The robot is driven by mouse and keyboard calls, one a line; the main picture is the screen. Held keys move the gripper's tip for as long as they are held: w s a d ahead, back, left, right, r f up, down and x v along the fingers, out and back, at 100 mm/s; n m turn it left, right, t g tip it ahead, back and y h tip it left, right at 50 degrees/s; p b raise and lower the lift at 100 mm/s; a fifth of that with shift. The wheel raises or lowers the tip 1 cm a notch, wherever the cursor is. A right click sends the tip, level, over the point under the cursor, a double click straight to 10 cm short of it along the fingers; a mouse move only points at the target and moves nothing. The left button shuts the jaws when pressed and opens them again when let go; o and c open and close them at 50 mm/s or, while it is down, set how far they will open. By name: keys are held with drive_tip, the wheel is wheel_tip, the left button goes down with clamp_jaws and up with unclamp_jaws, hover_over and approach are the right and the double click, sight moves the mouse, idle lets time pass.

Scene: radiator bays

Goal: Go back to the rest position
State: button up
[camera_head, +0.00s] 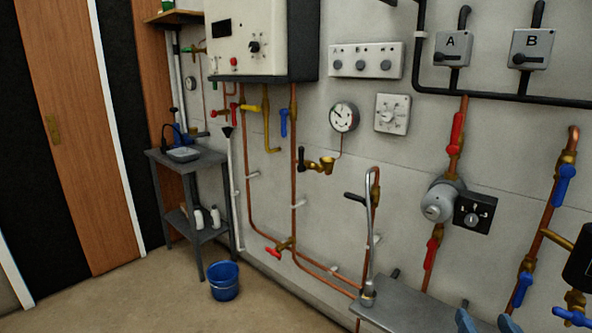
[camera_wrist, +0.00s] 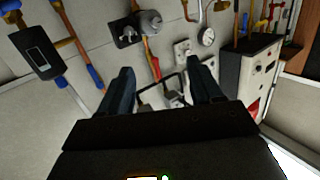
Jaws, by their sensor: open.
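My gripper (camera_wrist: 158,85) shows in the wrist view with its two dark blue fingers spread apart and nothing between them. The view looks past the fingers toward the wall, which appears upside down. In the head view only the blue fingertips of my gripper (camera_head: 488,322) show at the bottom edge, right of centre. They are in front of a grey bench (camera_head: 415,310); I cannot tell whether they touch it.
The wall carries copper pipes, a pump (camera_head: 440,200), a gauge (camera_head: 344,117), switch boxes (camera_head: 453,48) and a white boiler (camera_head: 245,38). A blue bucket (camera_head: 224,281) sits by a grey side table (camera_head: 190,160). Floor at left is clear.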

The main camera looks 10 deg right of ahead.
drive_tip(key=s+a+f+n+y, duration=0.1)
drive_tip(key=s+a+f+y, duration=0.2)
drive_tip(key=s, duration=0.5)
drive_tip(key=s+a+f+n, duration=0.2)
drive_tip(key=s+a, duration=0.3)
drive_tip(key=s, duration=0.3)
drive_tip(key=s+a+r+y, duration=0.1)
drive_tip(key=s+a+r, duration=0.1)
drive_tip(key=s, duration=0.6)
drive_tip(key=s+a+r+n+g+y, duration=0.1)
drive_tip(key=s+a+r, duration=0.1)
drive_tip(key=s, duration=0.7)
drive_tip(key=shift+a, duration=0.9)
drive_tip(key=shift+w, duration=0.15)
drive_tip(key=shift+c, duration=0.2)
